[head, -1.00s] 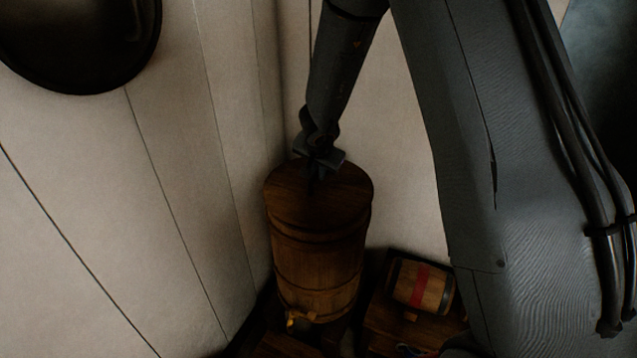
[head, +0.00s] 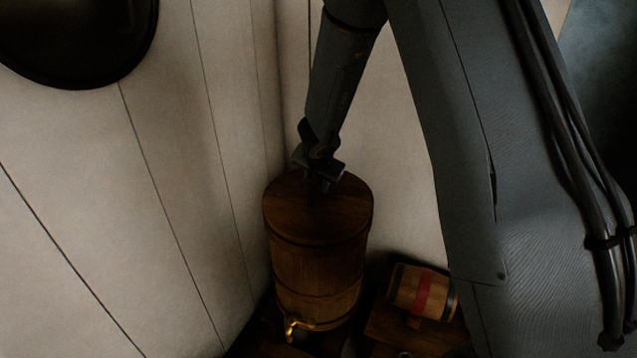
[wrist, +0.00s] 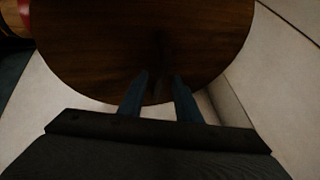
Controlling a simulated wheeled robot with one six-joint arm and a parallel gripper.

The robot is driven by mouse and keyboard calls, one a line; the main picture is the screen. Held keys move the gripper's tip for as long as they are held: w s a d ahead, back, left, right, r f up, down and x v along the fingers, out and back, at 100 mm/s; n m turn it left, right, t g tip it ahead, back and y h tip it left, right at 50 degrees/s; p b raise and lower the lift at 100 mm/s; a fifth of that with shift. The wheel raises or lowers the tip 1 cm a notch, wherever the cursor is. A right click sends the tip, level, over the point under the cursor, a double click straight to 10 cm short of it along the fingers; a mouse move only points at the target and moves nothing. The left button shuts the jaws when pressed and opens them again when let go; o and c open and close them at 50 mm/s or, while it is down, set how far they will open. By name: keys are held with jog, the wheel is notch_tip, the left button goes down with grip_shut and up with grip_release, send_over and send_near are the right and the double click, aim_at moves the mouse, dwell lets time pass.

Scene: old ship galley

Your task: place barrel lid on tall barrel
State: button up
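The round dark wooden barrel lid (head: 335,214) lies on top of the tall barrel (head: 315,272) and looks level, covering its mouth. The barrel stands upright in the corner. My gripper (head: 317,187) is just above the back part of the lid, pointing down. I cannot tell whether the fingertips touch the lid.
Plank walls (head: 175,190) rise close at the left and behind the barrel. A small keg with a red band (head: 423,291) lies on its side at the right, on a low wooden surface. A brass tap (head: 291,327) sticks out low on the barrel's front. A dark round object (head: 75,35) is at upper left.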

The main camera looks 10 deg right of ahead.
jog(key=shift+r, duration=0.1)
jog(key=shift+r+p, duration=0.3)
jog(key=s+a+r+n+g+y+p, duration=0.15)
jog(key=s+r+n+y+p, duration=0.35)
jog(key=s+r, duration=0.95)
jog(key=s+d+n+g+h, duration=0.1)
jog(key=s+d+h, duration=0.1)
jog(key=s, duration=0.7)
jog(key=s+d+f+n+g+h, duration=0.1)
jog(key=s+d+n+g, duration=0.1)
jog(key=s, duration=0.6)
jog(key=shift+s+d+f+h+p, duration=0.3)
jog(key=shift+s+d+h+p, duration=0.1)
jog(key=shift+d, duration=0.5)
jog(key=shift+w+f+g+b, duration=0.1)
jog(key=shift+f+g+b, duration=0.15)
jog(key=shift+f+b, duration=0.5)
